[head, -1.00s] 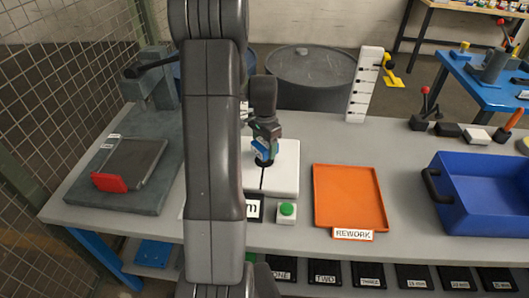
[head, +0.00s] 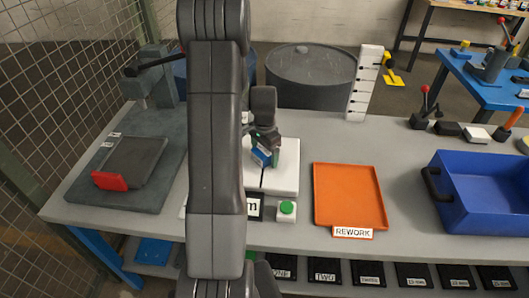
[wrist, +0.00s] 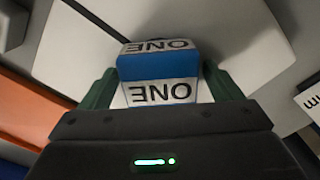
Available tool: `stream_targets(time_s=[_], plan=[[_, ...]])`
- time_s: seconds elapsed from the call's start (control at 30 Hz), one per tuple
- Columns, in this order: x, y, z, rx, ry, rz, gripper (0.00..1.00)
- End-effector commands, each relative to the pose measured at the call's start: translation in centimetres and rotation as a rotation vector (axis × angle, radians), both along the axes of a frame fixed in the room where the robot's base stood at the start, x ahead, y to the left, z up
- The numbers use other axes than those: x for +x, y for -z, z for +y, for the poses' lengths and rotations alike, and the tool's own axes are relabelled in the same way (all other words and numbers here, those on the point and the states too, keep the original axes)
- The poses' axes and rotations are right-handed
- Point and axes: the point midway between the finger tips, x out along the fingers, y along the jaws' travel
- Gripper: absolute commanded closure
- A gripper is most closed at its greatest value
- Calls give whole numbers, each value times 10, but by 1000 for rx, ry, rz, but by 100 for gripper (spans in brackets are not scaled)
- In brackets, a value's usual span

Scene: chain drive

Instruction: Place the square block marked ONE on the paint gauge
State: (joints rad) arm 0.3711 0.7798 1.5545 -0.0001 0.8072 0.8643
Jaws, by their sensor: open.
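The blue and white square block marked ONE (wrist: 158,92) sits between my gripper's green fingers in the wrist view. It also shows in the head view (head: 261,157), partly covered by my gripper. My gripper (wrist: 162,90) is open around the block, with the fingers close at its left and right sides. A white plate (head: 284,182), seemingly the paint gauge, lies under the block on the grey bench. It fills much of the wrist view background (wrist: 225,35). The block's underside is hidden, so full contact with the plate cannot be seen.
A green button box (head: 286,211) and a dark-framed "m" label (head: 254,207) stand at the plate's front. An orange REWORK tray (head: 348,196) lies to the right, then a blue bin (head: 480,190). A dark red-ended slab (head: 130,163) lies left. My arm hides the bench's middle left.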

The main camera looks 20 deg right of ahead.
Motion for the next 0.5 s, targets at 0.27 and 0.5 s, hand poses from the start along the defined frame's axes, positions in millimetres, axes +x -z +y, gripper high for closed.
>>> stream_targets(time_s=[0.27, 0.5], plan=[[1, -18, 0, -2, 0, -4, 15], [1, -69, 0, -2, 0, -6, 15]])
